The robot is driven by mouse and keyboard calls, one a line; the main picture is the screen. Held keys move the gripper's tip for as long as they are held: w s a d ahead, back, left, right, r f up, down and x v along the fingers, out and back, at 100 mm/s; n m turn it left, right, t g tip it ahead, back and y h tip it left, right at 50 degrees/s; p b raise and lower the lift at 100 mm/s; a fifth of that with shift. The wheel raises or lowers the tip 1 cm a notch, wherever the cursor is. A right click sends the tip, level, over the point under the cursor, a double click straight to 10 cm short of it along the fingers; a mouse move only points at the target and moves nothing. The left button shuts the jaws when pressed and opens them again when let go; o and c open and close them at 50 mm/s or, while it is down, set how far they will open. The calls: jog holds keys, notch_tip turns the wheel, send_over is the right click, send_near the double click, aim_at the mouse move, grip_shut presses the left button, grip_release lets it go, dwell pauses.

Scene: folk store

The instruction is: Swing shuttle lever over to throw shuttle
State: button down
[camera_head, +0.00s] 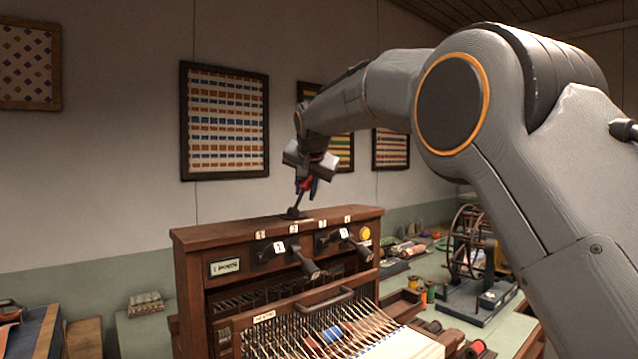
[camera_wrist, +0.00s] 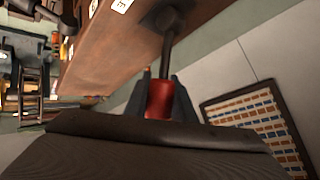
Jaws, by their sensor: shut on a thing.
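The shuttle lever (camera_head: 298,200) stands on top of the wooden loom cabinet (camera_head: 195,257), with a dark shaft and a red knob. In the head view it leans slightly to the right. My gripper (camera_head: 307,187) is above the cabinet top and shut on the red knob. In the wrist view the red knob (camera_wrist: 159,100) sits between the two dark fingers of my gripper (camera_wrist: 160,98), and the shaft rises from it to a dark base on the cabinet. The shuttle itself cannot be made out for certain.
Two dark handles (camera_head: 306,263) with white tags stick out of the cabinet front below. A yellow button (camera_head: 365,233) is at its right. A spinning wheel (camera_head: 468,245) and thread spools stand on the green table at right. Framed textiles (camera_head: 225,122) hang behind.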

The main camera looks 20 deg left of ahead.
dwell(0.4)
jog(key=c, duration=1.5)
grip_release()
jog(key=shift+b+v, duration=1.05)
jog(key=shift+v, duration=2.8)
